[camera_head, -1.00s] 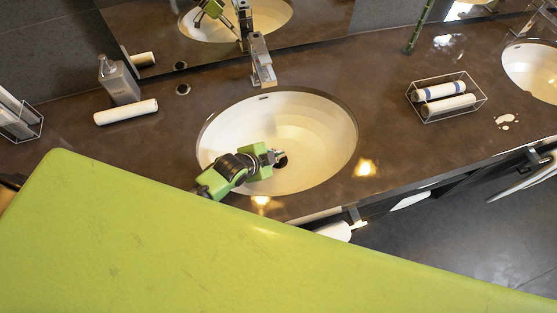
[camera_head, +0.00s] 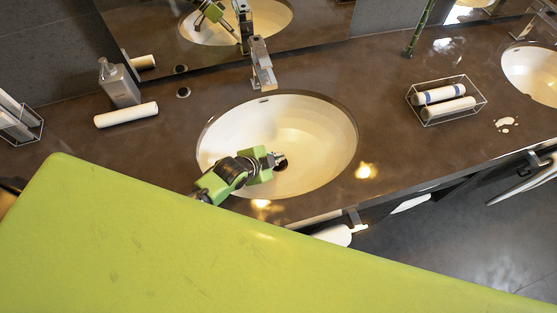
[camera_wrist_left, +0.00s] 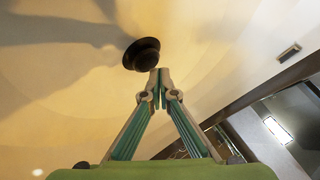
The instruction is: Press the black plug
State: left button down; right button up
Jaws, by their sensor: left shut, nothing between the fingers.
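The black plug (camera_wrist_left: 142,54) is a dark round piece in the bottom of the white sink basin (camera_head: 315,125). In the head view the plug (camera_head: 283,164) is partly hidden by my left gripper (camera_head: 276,158), which reaches down into the basin from the lower left. In the left wrist view the plug lies just beyond the gripper's fingertips (camera_wrist_left: 157,78), slightly to the left. The fingers are shut together with nothing between them. I cannot tell whether the fingertips touch the plug. My right gripper is not in view.
A silver faucet (camera_head: 262,66) stands behind the basin. A grey soap bottle (camera_head: 119,82) and a rolled white towel (camera_head: 126,114) are at the left. A wire basket (camera_head: 446,100) with rolled towels is at the right. A mirror (camera_head: 320,22) rises behind the counter.

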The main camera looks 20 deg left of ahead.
pick_arm(q)
jog(key=shift+f, duration=0.1)
dwell(0.3)
jog(key=shift+f, duration=0.35)
jog(key=shift+s+f+b, duration=0.1)
jog(key=shift+f+b, duration=0.35)
jog(key=shift+f, duration=0.05)
dwell(0.4)
jog(key=shift+r, duration=0.1)
jog(key=shift+r+p, duration=0.8)
jog(key=shift+p, duration=0.15)
notch_tip(320, 180, up, 6)
jog(key=p, duration=0.6)
jog(key=shift+r, duration=0.1)
